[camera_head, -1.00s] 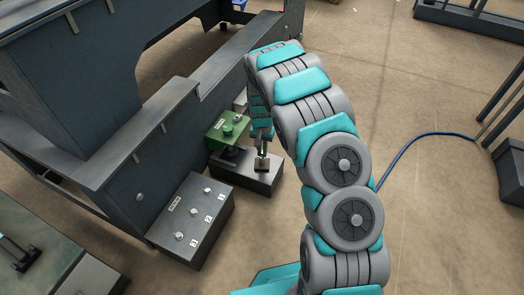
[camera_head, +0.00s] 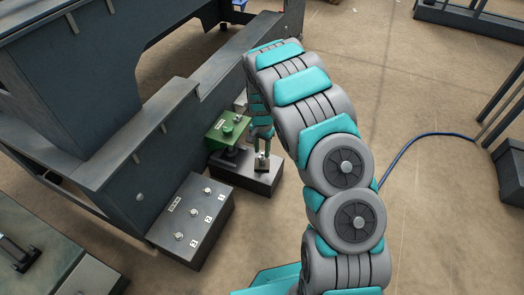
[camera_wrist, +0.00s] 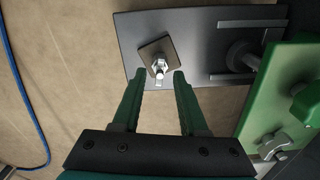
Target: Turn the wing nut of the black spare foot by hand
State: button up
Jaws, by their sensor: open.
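A dark block (camera_head: 232,178), which I take as the black spare foot, stands on the floor; its flat top (camera_wrist: 195,28) fills the upper middle of the wrist view. A small square brownish plate with a silver stud and nut (camera_wrist: 159,66) sits on it, near its edge. The nut's wings cannot be made out clearly. My gripper (camera_wrist: 157,76) is open, its two green fingers pointing at the nut, one on each side of its lower end. Contact cannot be told. In the head view my gripper (camera_head: 263,148) hangs over the block's right part.
A green block (camera_wrist: 262,112) with a green knob and a silver wing nut is close on the right. A black round post (camera_wrist: 240,56) stands beside it. A grey box (camera_head: 192,222) with several bolts is nearer. A large dark machine frame (camera_head: 120,165) is left; floor is free right.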

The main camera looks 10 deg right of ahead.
jog(key=shift+r+p, duration=0.45)
jog(key=shift+r, duration=2.05)
notch_tip(320, 180, up, 8)
jog(key=s+d+r+n+p, duration=0.25)
jog(key=s+r+p, duration=0.25)
jog(key=s+r, duration=1.3)
jog(key=s+a+r+n+g+p, duration=0.1)
jog(key=s+r+n+p, duration=0.1)
jog(key=s, duration=1.1)
jog(key=s+a+r+n+p, duration=0.1)
jog(key=s+r+n, duration=0.3)
jog(key=s, duration=0.8)
jog(key=shift+s+a+r+g+p, duration=0.25)
jog(key=shift+s+r+g+p, duration=0.15)
jog(key=shift+r, duration=0.4)
jog(key=shift+w+n, duration=0.1)
jog(key=shift+n, duration=0.15)
